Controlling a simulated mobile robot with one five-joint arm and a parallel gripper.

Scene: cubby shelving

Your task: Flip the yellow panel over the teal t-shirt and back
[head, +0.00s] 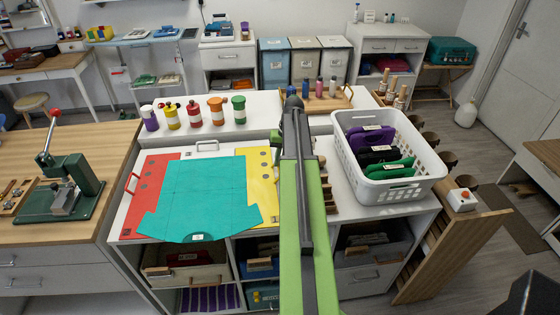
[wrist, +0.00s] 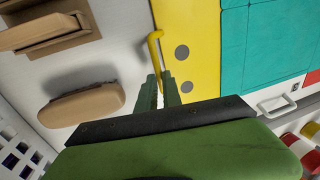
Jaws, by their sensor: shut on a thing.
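The teal t-shirt (head: 200,192) lies spread flat over the folding board, its neck toward the front edge. The yellow panel (head: 264,180) lies flat along the board's right side, partly under the shirt; it also shows in the wrist view (wrist: 186,72). Its yellow handle (wrist: 152,46) sticks out from the panel's outer edge. My gripper (wrist: 160,77) is shut on this handle, fingertips at its end. In the head view my arm hides the gripper and the handle. The red panel (head: 144,196) lies flat on the left.
A white basket (head: 405,187) of folded shirts stands to the right. Tan wooden pieces (wrist: 82,104) lie beside my gripper. Several jars (head: 194,113) and a bottle tray (head: 315,103) stand behind. A green press (head: 64,187) is on the left desk.

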